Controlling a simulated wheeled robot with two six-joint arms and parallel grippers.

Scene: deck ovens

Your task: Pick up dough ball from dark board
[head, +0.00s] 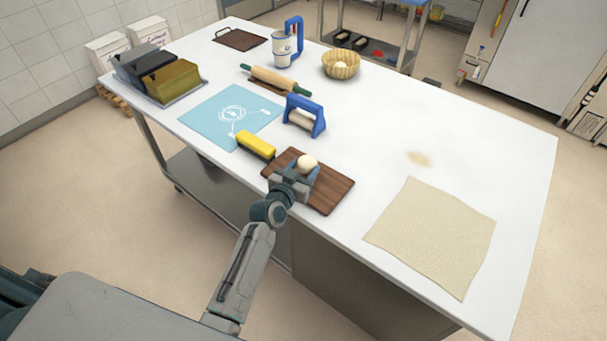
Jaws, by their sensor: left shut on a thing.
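The dough ball (308,162) is pale and round, and it shows at the tips of my left gripper (304,170). My left gripper is shut on it, over the dark board (333,192). The dark board is brown wood and lies near the front edge of the white table. The gripper body hides the lower part of the ball, so I cannot tell whether the ball touches the board. My right gripper is not in view.
A yellow block-shaped thing (257,145) lies just left of the board, with a blue-handled roller (304,115) behind. A beige cloth (433,236) lies to the right. A blue mat (229,114), rolling pin (272,79) and basket (341,65) are farther off. The table's right back is mostly clear.

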